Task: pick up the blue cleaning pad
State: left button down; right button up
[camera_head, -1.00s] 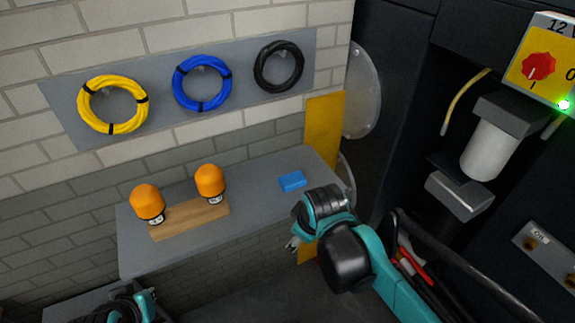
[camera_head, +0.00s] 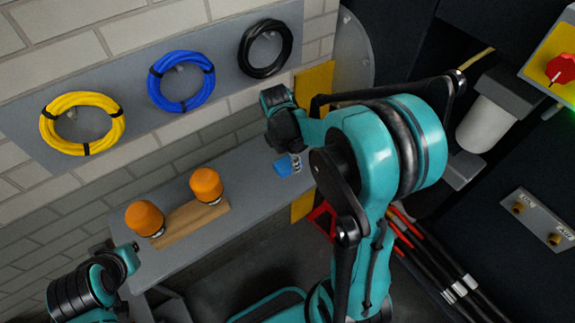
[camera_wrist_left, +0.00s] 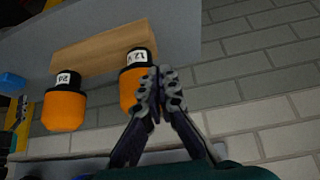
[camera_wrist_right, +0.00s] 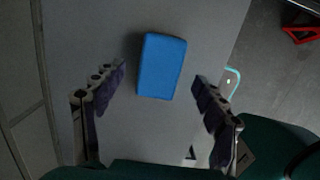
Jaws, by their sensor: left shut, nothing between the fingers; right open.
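The blue cleaning pad (camera_head: 283,167) lies on the right end of the grey shelf (camera_head: 165,258), partly hidden by my right gripper in the head view. In the right wrist view the pad (camera_wrist_right: 162,66) is a blue block lying flat, ahead of and between the spread fingers. My right gripper (camera_wrist_right: 158,88) is open and empty, above the shelf, with its fingers apart from the pad. My left gripper (camera_wrist_left: 158,82) is shut and empty.
Two orange beacons (camera_head: 145,218) (camera_head: 206,185) stand at a wooden board (camera_head: 190,222) on the shelf's left part. Yellow, blue and black cable coils (camera_head: 82,123) hang on the wall above. A dark cabinet and red-handled tools (camera_head: 408,236) are at the right.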

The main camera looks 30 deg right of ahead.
aim_at(288, 165)
jog(key=shift+d+f, duration=0.1)
jog(key=shift+f, duration=1)
jog(key=shift+f+b, duration=0.25)
jog(key=shift+b, duration=0.2)
jog(key=c, duration=1.3)
